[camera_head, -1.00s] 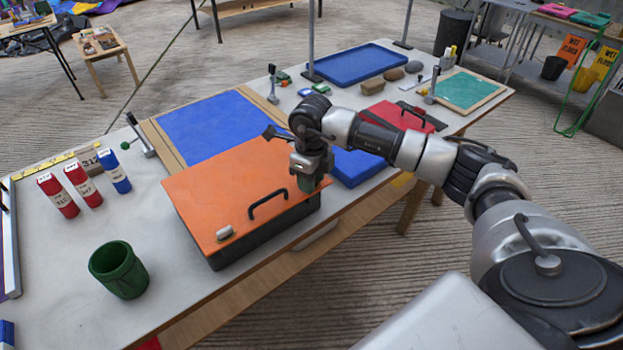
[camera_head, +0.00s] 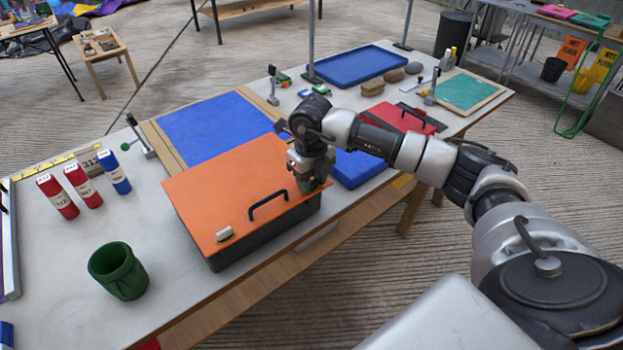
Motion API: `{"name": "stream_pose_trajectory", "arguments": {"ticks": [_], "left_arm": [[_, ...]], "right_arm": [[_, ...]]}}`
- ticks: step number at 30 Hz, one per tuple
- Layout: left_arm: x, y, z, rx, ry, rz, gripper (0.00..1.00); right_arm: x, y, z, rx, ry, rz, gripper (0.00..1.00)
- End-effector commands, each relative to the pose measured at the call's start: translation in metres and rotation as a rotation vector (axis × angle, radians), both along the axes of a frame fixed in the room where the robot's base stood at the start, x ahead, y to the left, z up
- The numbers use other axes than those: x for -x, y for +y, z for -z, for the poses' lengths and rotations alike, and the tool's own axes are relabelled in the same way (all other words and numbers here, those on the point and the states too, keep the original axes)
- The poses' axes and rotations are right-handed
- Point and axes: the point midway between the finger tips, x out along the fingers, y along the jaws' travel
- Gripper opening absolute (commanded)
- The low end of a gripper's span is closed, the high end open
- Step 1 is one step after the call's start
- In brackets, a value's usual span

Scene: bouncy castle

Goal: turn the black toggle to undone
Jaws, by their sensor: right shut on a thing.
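The orange-lidded dark box (camera_head: 215,190) sits on the long table with its lid down and a black handle (camera_head: 268,204) at its front edge. A pale toggle (camera_head: 224,234) sits at the lid's front left corner. My right gripper (camera_head: 312,183) points down at the box's right front corner, at lid height. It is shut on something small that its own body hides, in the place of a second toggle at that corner. The black toggle itself does not show, so its angle cannot be told. My left gripper is out of view.
A blue case (camera_head: 357,168) and a red case (camera_head: 397,118) lie to the right, close to my arm.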

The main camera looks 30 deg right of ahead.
Motion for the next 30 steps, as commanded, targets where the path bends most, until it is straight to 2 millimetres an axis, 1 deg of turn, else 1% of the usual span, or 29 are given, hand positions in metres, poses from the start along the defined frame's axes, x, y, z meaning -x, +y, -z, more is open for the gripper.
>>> {"name": "stream_pose_trajectory", "arguments": {"ticks": [5, 6, 10, 17, 20, 23, 26, 30], "left_arm": [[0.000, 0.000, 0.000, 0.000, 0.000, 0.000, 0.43], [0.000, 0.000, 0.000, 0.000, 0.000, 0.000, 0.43], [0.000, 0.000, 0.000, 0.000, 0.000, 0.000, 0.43], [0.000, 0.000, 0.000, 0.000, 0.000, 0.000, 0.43], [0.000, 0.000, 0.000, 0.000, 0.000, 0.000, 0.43], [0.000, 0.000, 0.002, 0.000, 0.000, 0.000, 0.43], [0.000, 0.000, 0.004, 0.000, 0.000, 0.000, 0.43], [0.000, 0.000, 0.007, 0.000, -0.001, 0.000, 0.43]], "right_arm": [[-0.001, -0.001, -0.002, 0.000, -0.006, 0.004, 0.12], [-0.001, -0.001, -0.002, 0.000, -0.006, 0.004, 0.41], [-0.001, -0.001, -0.002, 0.000, -0.005, 0.003, 0.61], [-0.001, 0.000, -0.001, 0.000, -0.003, 0.001, 0.62], [-0.001, 0.000, -0.004, 0.000, -0.003, 0.001, 0.62], [-0.002, 0.000, -0.014, -0.001, -0.006, 0.001, 0.62], [-0.001, 0.000, -0.032, -0.001, -0.008, 0.001, 0.62], [-0.002, -0.001, -0.062, -0.001, -0.008, 0.002, 0.62]]}}
